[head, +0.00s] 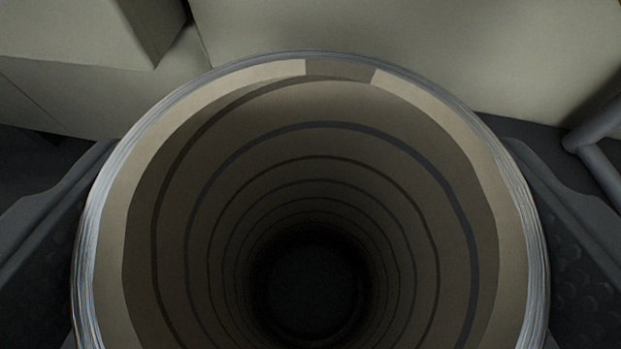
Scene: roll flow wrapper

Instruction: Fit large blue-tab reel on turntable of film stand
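A large reel (112,235) fills the middle of the head view, seen end-on. It has a tan cardboard core with dark rings inside its deep hollow, and a thin grey-silver layer of film around the rim. My gripper (311,235) has one dark padded finger at the left and one at the right of the reel, both pressed close against its outer side. It appears shut on the reel. No blue tab shows on the visible part. The turntable and film stand cannot be made out; the reel hides what lies below it.
Pale beige panels (420,50) of a machine or cabinet stand behind the reel, close to its far rim. A grey bar or tube (597,130) shows at the right edge. Dark floor or shadow lies below the panels at both sides.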

